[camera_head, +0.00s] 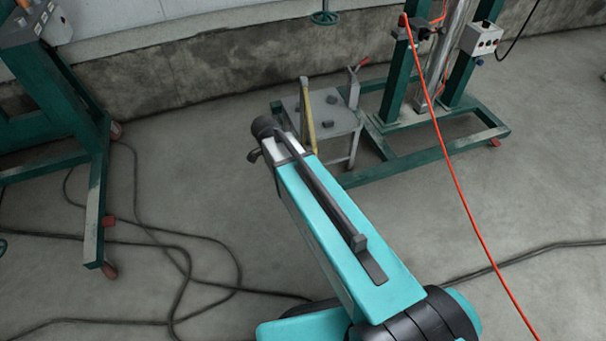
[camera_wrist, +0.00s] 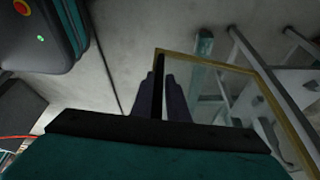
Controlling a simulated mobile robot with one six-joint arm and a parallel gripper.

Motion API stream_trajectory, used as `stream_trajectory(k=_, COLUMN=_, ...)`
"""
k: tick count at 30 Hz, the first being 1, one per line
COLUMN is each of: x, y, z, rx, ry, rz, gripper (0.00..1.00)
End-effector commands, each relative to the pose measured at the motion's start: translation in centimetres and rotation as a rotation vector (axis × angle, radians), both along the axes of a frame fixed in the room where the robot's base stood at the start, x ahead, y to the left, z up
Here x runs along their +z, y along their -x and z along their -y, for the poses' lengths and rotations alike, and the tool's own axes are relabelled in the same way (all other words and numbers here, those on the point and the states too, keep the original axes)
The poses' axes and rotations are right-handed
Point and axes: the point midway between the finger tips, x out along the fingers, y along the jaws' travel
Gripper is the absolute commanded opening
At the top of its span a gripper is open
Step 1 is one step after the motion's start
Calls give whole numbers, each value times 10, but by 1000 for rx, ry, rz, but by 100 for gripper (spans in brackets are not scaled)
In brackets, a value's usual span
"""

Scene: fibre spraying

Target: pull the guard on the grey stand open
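The grey stand (camera_head: 345,122) is a small metal table near the wall in the head view, with dark pieces on its top. The guard's yellow edge (camera_head: 308,112) stands upright at its left side, seen nearly edge-on. In the wrist view the guard (camera_wrist: 215,60) is a clear panel with a yellow frame and a dark bar along its left side. My gripper (camera_wrist: 160,78) has its two dark fingers on either side of that bar. I cannot tell whether they press on it. In the head view my arm hides the fingers.
A green frame (camera_head: 385,165) with a control box (camera_head: 482,38) stands right of the grey stand. Another green frame (camera_head: 92,200) is at the left. A red hose (camera_head: 462,195) and black cables (camera_head: 185,260) cross the floor area.

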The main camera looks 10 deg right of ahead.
Motion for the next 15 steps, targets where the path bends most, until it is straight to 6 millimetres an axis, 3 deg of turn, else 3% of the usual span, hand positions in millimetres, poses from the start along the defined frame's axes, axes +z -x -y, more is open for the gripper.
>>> stream_trajectory(k=3, x=0, y=-1, z=0, rx=-2, ry=0, rz=1, gripper=29)
stream_trajectory(k=15, x=3, y=0, z=0, rx=-4, ry=1, rz=-1, gripper=29)
